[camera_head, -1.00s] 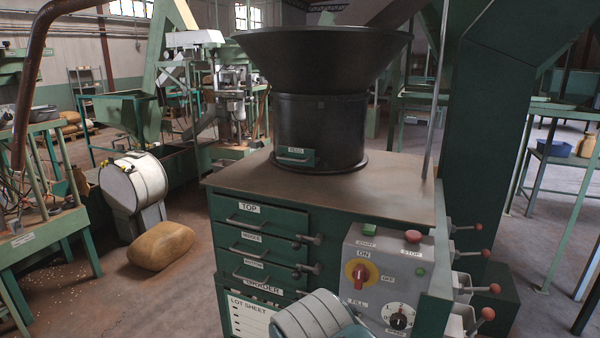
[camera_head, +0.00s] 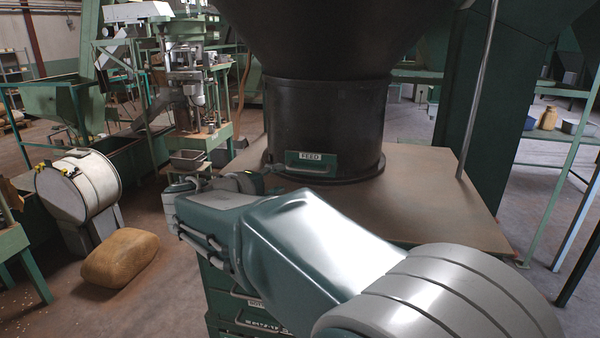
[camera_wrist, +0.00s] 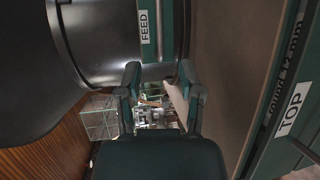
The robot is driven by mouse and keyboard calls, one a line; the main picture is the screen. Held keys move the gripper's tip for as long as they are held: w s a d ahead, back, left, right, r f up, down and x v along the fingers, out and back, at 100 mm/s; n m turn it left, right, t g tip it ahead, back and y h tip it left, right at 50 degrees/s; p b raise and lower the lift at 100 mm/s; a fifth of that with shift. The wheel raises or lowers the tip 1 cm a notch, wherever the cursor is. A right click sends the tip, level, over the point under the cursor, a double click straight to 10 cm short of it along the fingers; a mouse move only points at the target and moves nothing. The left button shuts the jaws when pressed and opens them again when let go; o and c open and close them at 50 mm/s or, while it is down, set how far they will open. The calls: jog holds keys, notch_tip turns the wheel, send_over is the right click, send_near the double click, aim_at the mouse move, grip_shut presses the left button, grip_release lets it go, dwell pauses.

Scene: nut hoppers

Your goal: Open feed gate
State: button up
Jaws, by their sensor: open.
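The feed gate (camera_head: 322,158) is a small green plate with a FEED label and a pale bar handle (camera_head: 308,172), low on the front of the black hopper's cylinder (camera_head: 325,115). It looks shut. In the wrist view the green gate plate (camera_wrist: 169,28) and its FEED label stand at the top, just beyond the fingertips. My gripper (camera_wrist: 160,72) is open, with nothing between its fingers. In the head view my gripper (camera_head: 268,177) is at the gate's left end, partly hidden by my wrist. I cannot tell whether a finger touches the handle.
The hopper stands on a brown cabinet top (camera_head: 425,195), bare to the right. A green drawer front labelled TOP (camera_wrist: 285,118) is at right in the wrist view. A thin pole (camera_head: 481,90) rises at right. A tan sack (camera_head: 120,257) lies on the floor at left.

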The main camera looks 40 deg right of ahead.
aim_at(306, 171)
jog(key=x, duration=0.9)
jog(key=shift+s+f, duration=0.1)
jog(key=shift+s, duration=0.15)
jog(key=shift+w+d, duration=0.25)
jog(key=shift+d, duration=0.15)
jog(key=shift+d+f, duration=0.1)
grip_shut()
